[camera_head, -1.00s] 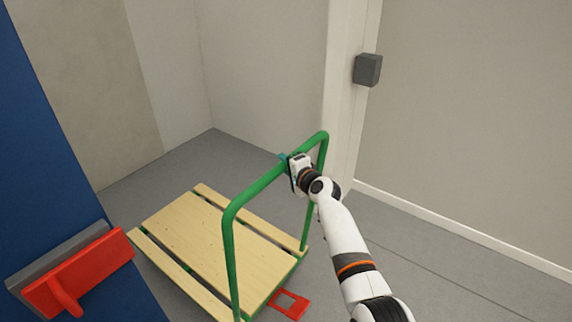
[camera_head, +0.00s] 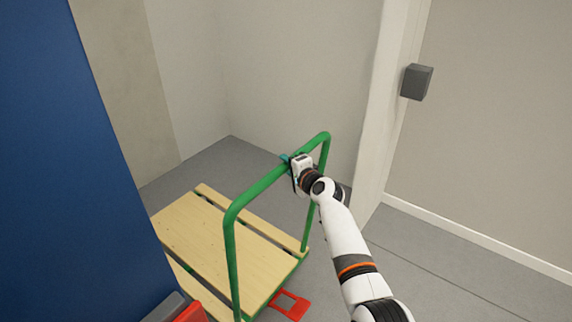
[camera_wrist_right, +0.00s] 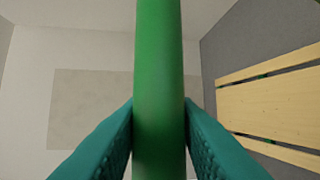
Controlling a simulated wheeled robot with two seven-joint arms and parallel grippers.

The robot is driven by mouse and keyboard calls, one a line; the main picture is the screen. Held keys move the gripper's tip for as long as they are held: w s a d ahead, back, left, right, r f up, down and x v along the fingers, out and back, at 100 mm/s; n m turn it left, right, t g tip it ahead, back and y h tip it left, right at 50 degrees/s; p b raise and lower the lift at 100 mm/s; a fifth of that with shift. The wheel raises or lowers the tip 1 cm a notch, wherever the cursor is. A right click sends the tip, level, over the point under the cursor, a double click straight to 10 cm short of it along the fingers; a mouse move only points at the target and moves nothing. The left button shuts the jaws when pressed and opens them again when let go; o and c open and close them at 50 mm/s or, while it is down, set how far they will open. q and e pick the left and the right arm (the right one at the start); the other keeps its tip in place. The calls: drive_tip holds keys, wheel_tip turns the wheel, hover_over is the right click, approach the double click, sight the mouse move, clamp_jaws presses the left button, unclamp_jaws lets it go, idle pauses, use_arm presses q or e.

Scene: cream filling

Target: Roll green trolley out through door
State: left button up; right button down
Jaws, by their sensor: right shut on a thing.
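The green trolley (camera_head: 234,250) has a flat deck of pale wooden boards and an upright green tube handle at its near right end. My right gripper (camera_head: 289,160) is shut on the handle's top bar, near its right bend. In the right wrist view the green bar (camera_wrist_right: 159,80) runs between my two teal fingers (camera_wrist_right: 159,135), with the deck (camera_wrist_right: 275,105) off to the right. A red pedal-like frame (camera_head: 290,304) sits low at the trolley's near end. The trolley's left part is hidden behind the blue panel. My left gripper is not in view.
A blue door-like panel (camera_head: 75,150) stands close on the left, with a grey and red fitting (camera_head: 190,312) at its lower edge. A pale post (camera_head: 385,100) and a wall with a grey box (camera_head: 417,82) stand right. Grey floor (camera_head: 440,265) is clear at right.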

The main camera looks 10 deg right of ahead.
drive_tip(key=c, duration=1.1)
unclamp_jaws()
drive_tip(key=shift+d, duration=0.1)
drive_tip(key=shift+s, duration=0.1)
drive_tip(key=v, duration=1.2)
drive_tip(key=shift+r, duration=0.1)
drive_tip(key=s+f+n+g+h, duration=0.1)
drive_tip(key=s+f+n+g, duration=0.15)
drive_tip(key=s+f, duration=0.7)
drive_tip(key=s+f+n+g+h, duration=0.1)
drive_tip(key=s+f+n+g, duration=0.15)
drive_tip(key=f, duration=1.35)
drive_tip(key=s+f+n+g+h, duration=0.1)
drive_tip(key=s+f+n+g, duration=0.15)
drive_tip(key=s+f, duration=0.7)
drive_tip(key=s+d+f+n+g, duration=0.1)
drive_tip(key=s+f+n+g, duration=0.1)
drive_tip(key=s+f, duration=0.5)
drive_tip(key=s+d+f+n+g+h, duration=0.1)
drive_tip(key=s+f, duration=0.6)
drive_tip(key=s, duration=1)
drive_tip(key=s+d+f+n+g+h, duration=0.1)
drive_tip(key=s+f+n+g, duration=0.2)
drive_tip(key=s, duration=0.9)
wheel_tip(320, 180, down, 4)
drive_tip(key=shift+f+n+g, duration=0.25)
drive_tip(key=shift+n+g, duration=0.1)
drive_tip(key=shift+n, duration=1)
